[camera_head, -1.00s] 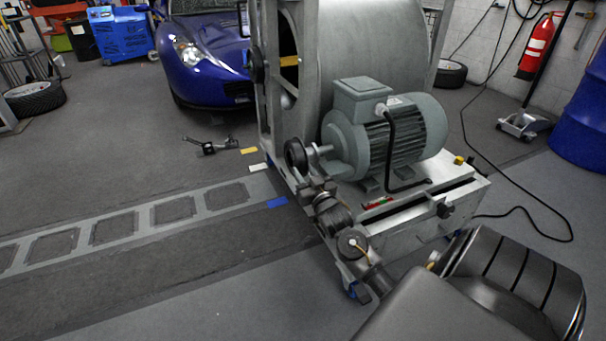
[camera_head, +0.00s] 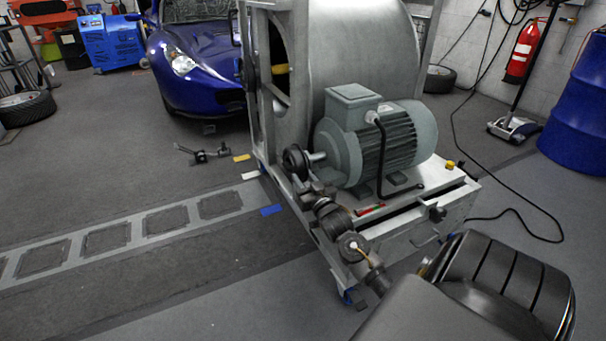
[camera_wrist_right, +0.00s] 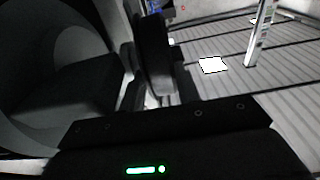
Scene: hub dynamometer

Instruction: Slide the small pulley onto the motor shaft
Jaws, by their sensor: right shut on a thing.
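The grey-green motor (camera_head: 385,140) sits on the metal test stand, its short shaft (camera_head: 318,157) pointing left. The small pulley (camera_head: 295,160) is a dark disc at the free end of that shaft, roughly in line with it. I cannot tell whether the shaft end is inside its bore. My right gripper (camera_head: 303,182) is shut on the pulley from below, and its fingers are small and partly hidden. In the right wrist view the pulley (camera_wrist_right: 155,58) shows as a dark upright disc near the middle. My left gripper is not in view.
The stand's upright frame (camera_head: 262,110) and big drum (camera_head: 365,50) are close behind the pulley. A red-green item (camera_head: 370,209) lies on the stand beside the motor. A blue car (camera_head: 195,65) stands behind. Open floor lies to the left.

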